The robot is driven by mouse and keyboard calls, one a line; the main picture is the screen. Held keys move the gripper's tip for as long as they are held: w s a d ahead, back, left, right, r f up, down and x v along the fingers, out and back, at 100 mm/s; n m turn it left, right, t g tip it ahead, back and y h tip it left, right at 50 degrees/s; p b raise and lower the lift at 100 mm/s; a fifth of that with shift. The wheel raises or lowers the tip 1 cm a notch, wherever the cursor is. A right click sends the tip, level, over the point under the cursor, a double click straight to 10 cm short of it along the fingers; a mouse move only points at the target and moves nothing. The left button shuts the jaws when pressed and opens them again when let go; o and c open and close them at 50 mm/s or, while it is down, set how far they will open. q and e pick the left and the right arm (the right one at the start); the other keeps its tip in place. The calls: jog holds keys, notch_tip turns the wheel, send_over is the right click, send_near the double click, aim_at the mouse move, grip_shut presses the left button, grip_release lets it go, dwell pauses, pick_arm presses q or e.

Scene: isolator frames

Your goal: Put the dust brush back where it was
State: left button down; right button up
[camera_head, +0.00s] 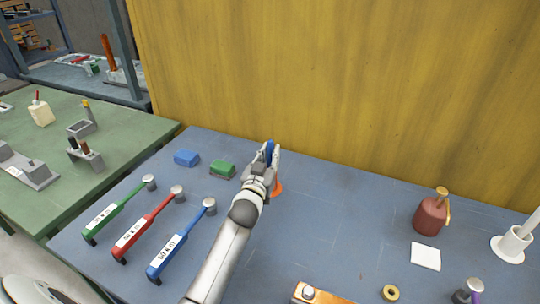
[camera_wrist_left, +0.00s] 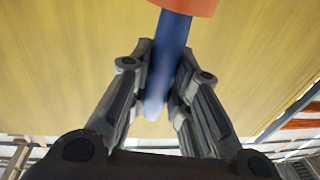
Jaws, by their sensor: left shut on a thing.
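My left gripper (camera_head: 268,155) is over the back middle of the blue-grey table (camera_head: 340,240), near the yellow wall. It is shut on a blue handle, which I take to be the dust brush (camera_wrist_left: 170,50). In the left wrist view the handle runs between the two fingers (camera_wrist_left: 160,85), with an orange part at the top edge. In the head view a bit of orange shows just right of the gripper. The arm hides much of the brush, and I cannot tell whether it touches the table. My right gripper is not in view.
A green block (camera_head: 222,169) and a blue block (camera_head: 186,158) lie left of the gripper. Green (camera_head: 115,212), red (camera_head: 148,225) and blue (camera_head: 180,240) handled tools lie nearer. A dark red bottle (camera_head: 430,217) and white square (camera_head: 426,256) are at right. The yellow wall (camera_head: 340,80) closes the back.

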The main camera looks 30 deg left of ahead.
pick_arm(q)
jog(key=shift+f, duration=0.15)
jog(key=c, duration=1.3)
grip_release()
jog(key=shift+c, duration=0.2)
jog(key=shift+r, duration=0.2)
jog(key=shift+s+f, duration=0.1)
jog(key=shift+s, duration=0.15)
jog(key=b+v, duration=0.1)
jog(key=v, duration=1)
jog(key=shift+s+b, duration=0.25)
jog(key=shift+b, duration=0.1)
